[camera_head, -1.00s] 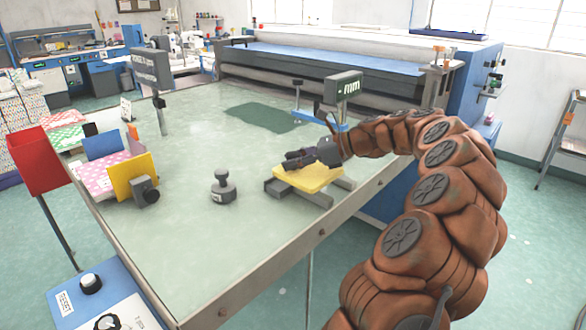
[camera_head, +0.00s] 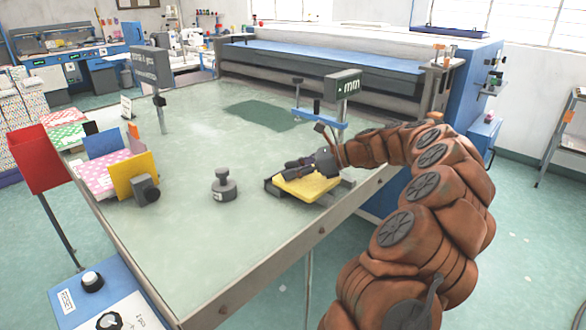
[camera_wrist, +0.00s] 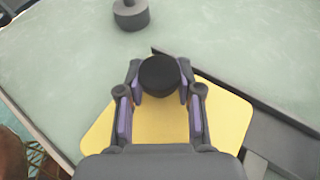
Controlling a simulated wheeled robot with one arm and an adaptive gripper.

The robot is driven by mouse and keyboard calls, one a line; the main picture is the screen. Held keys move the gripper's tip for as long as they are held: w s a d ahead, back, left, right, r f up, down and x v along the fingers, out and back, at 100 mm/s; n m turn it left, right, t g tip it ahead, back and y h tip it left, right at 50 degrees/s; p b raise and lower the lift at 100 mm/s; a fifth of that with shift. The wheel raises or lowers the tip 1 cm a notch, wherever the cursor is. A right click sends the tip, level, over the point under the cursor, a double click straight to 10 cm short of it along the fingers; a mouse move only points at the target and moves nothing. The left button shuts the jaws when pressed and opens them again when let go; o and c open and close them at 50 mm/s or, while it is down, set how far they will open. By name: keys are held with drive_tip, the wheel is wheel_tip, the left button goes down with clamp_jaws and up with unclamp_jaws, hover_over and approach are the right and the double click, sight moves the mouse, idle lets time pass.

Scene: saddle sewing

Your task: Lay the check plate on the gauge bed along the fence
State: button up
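The yellow check plate (camera_head: 308,187) is at the right part of the table, over the dark grey gauge bed (camera_head: 329,202). In the wrist view the plate (camera_wrist: 100,130) has a black round knob (camera_wrist: 160,76) on top. My gripper (camera_head: 298,167) is above the plate; in the wrist view its fingers (camera_wrist: 160,88) close on both sides of the knob. A dark bar, apparently the fence (camera_wrist: 225,92), runs beside the plate's upper right edge. The plate looks low and roughly level; I cannot tell whether its underside touches the bed.
A grey knobbed weight (camera_head: 223,187) stands left of the bed. An mm display (camera_head: 343,86) stands behind it on a post.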

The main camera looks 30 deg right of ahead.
drive_tip(key=o, duration=0.5)
drive_tip(key=shift+c, duration=0.2)
drive_tip(key=shift+r, duration=0.1)
wheel_tip(320, 180, up, 4)
hover_over(333, 182)
drive_tip(key=shift+w+r+b, duration=0.15)
drive_tip(key=shift+w+b, duration=0.25)
drive_tip(key=shift+b, duration=0.05)
drive_tip(key=shift+s+d+r, duration=0.2)
drive_tip(key=shift+s, duration=0.2)
drive_tip(key=shift+a, duration=0.1)
